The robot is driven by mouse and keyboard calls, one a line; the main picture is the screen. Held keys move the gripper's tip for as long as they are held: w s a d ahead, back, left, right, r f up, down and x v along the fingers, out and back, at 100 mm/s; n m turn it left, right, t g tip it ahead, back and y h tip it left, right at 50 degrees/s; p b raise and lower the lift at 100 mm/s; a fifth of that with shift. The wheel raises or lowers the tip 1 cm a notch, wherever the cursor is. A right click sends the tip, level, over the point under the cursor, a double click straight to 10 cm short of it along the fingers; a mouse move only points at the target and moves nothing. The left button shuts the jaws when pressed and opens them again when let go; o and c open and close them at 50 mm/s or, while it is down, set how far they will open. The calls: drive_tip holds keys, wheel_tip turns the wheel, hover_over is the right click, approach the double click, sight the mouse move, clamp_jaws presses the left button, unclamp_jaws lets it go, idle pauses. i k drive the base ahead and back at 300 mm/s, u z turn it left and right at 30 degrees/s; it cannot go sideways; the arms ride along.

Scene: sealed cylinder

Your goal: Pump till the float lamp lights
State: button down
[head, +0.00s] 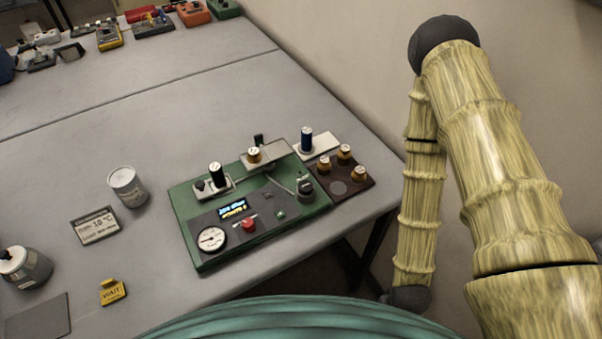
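A green-framed device (185,215) stands on the grey table. On its front are a round white dial (212,238), a small lit display (233,208) with text too small to read surely, and a red knob (249,225). Black and brass-coloured knobs (254,155) and a slanted lever-like rod (283,182) sit on its rear part. I cannot tell which part is the pump or the float lamp. A small pale cylinder (127,186) stands apart to its left. My gripper is not visible; my arm hangs at the right, clear of the device.
A brown block with brass knobs (345,172) and a white plate with a dark blue post (306,142) adjoin the device's right. A label card (96,226), yellow sign (112,292) and grey jar (25,267) lie left. Several boxes line the far table edge. The middle table is clear.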

sight(305, 187)
drive_tip(key=k, duration=1)
drive_tip(key=z, duration=3.45)
drive_tip(key=k, duration=1.25)
drive_tip(key=u, duration=2.1)
